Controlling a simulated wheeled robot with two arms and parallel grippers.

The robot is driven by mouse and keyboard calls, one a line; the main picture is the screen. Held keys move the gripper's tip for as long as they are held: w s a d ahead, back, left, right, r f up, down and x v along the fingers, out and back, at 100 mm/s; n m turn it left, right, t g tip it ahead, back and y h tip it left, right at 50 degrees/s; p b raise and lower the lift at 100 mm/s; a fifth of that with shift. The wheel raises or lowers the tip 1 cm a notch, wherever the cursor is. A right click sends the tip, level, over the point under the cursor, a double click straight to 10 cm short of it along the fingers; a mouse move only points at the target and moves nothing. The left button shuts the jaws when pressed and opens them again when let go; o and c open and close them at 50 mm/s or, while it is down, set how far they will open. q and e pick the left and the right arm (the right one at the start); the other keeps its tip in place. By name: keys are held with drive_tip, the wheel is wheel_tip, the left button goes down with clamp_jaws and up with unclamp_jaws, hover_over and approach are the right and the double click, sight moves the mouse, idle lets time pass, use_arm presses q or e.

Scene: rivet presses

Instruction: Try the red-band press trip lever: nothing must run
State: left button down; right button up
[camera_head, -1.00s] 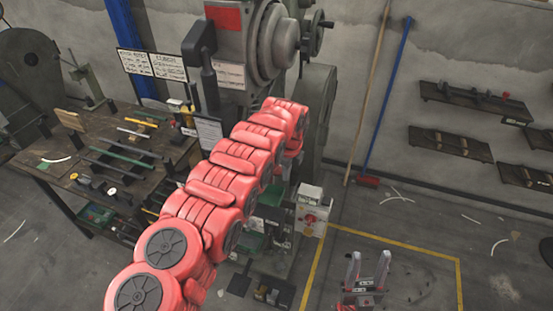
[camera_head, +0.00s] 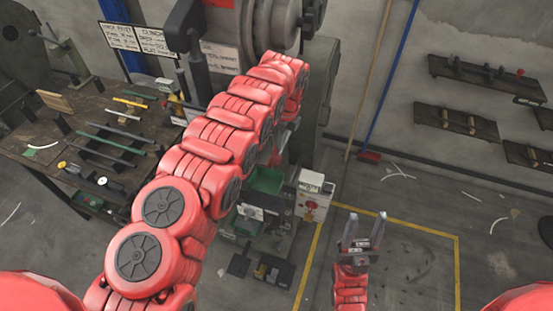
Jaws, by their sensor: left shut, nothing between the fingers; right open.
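The press (camera_head: 222,25) with a red patch at the picture's top edge stands behind my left arm. A dark lever-like bar (camera_head: 184,80) hangs at its left side; I cannot tell whether it is the trip lever. My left arm reaches up across the press front and bends down at its far end. My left gripper (camera_head: 279,150) is mostly hidden there, low in front of the press; it is shut and empty, and any contact is hidden. My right gripper (camera_head: 363,233) is open and empty, fingers up, over the floor right of the press.
A white box (camera_head: 311,188) with a red knob stands at the press's lower right. A workbench (camera_head: 45,165) with bars and tools is at left. Wall shelves (camera_head: 455,121) hang at right. A red broom (camera_head: 368,156) leans on the wall.

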sight(278, 158)
use_arm(q)
drive_tip(key=shift+f, duration=0.85)
drive_tip(key=f, duration=0.1)
drive_tip(key=f+b, duration=0.1)
drive_tip(key=f, duration=0.1)
drive_tip(key=f+b, duration=0.1)
drive_tip(key=shift+w+a+f, duration=0.1)
drive_tip(key=shift+a+f, duration=0.15)
drive_tip(key=shift+f, duration=0.1)
drive_tip(key=shift+f+b, duration=0.1)
drive_tip(key=shift+b, duration=0.25)
